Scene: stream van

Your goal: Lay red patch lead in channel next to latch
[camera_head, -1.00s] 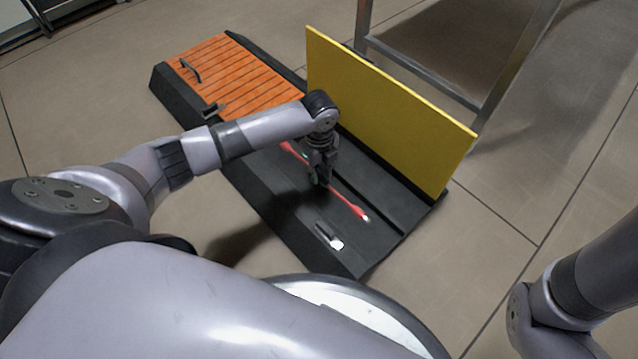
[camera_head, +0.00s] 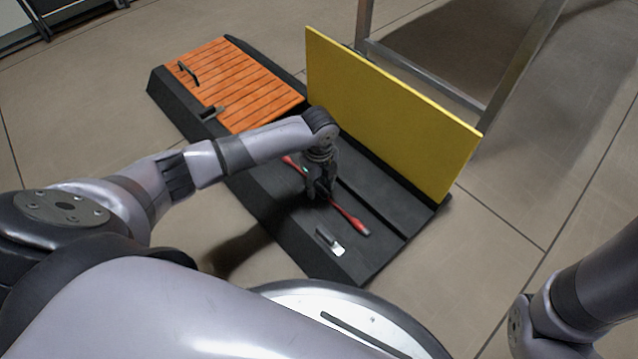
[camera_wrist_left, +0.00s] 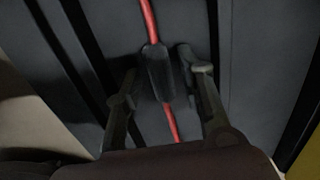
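The red patch lead (camera_head: 350,222) lies diagonally across the dark floor of the black case, with a dark sleeve at its middle. In the left wrist view the red lead (camera_wrist_left: 148,18) runs between the fingers of my left gripper (camera_wrist_left: 157,72). They stand apart on either side of the sleeve, with a visible gap on the left. In the head view my left gripper (camera_head: 318,192) points down over the lead and hides part of it. A dark channel (camera_head: 385,205) runs lengthwise near the yellow panel. A small black latch-like part (camera_head: 212,112) sits at the orange lid's edge. My right gripper is out of view.
An orange slatted lid (camera_head: 235,80) with a handle covers the far left end. A yellow panel (camera_head: 390,110) stands along the back side. A small dark and pale piece (camera_head: 330,241) lies at the near end. A metal frame (camera_head: 425,82) stands behind.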

